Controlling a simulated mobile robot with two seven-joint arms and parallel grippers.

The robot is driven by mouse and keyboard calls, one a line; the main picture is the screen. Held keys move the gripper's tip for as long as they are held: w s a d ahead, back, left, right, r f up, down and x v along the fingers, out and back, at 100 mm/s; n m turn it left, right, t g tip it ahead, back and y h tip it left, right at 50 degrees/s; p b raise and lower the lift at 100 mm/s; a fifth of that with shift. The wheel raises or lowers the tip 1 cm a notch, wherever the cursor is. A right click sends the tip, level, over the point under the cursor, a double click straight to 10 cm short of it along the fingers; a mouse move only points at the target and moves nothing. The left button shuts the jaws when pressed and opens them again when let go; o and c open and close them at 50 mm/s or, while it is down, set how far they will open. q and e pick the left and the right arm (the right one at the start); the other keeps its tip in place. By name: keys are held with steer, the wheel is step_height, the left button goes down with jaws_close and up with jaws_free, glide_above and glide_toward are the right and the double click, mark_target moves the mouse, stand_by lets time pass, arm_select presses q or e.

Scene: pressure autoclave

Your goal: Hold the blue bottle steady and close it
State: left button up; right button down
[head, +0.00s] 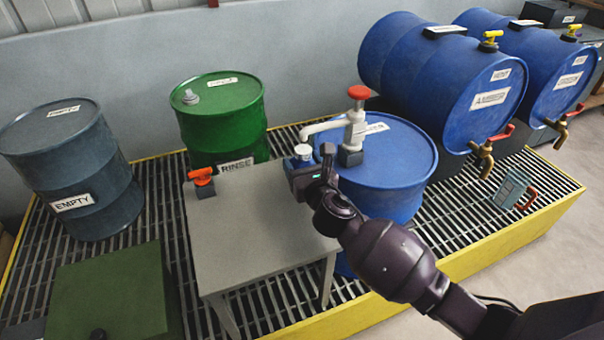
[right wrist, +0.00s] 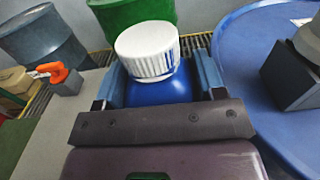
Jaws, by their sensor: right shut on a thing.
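The blue bottle (right wrist: 158,90) stands between the fingers of my right gripper (right wrist: 157,80) in the right wrist view. It has a white ribbed cap (right wrist: 148,50) on its top; I cannot tell how tight the cap is. In the head view the bottle's cap (head: 303,151) shows small at the back right of the grey table (head: 235,225), below the spout of a white pump (head: 330,127). My right gripper (head: 303,168) is shut on the bottle's body and hides most of it there. My left gripper is not in view.
A blue drum (head: 400,165) with the red-topped pump stands close right of the table. An orange-handled valve (head: 202,178) sits on the table's left. A green drum (head: 222,110) stands behind, and a dark drum (head: 75,165) at the left. The table's front is clear.

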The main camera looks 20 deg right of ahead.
step_height(320, 180, down, 3)
steer(key=shift+f+b, duration=0.2)
steer(key=shift+b, duration=0.4)
steer(key=shift+f, duration=0.3)
steer(key=shift+r, duration=0.4)
steer(key=shift+f, duration=0.25)
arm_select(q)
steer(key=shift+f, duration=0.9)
arm_select(e)
steer(key=shift+c, duration=1)
jaws_free()
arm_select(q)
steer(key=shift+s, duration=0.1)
arm_select(e)
steer(key=shift+r, duration=0.15)
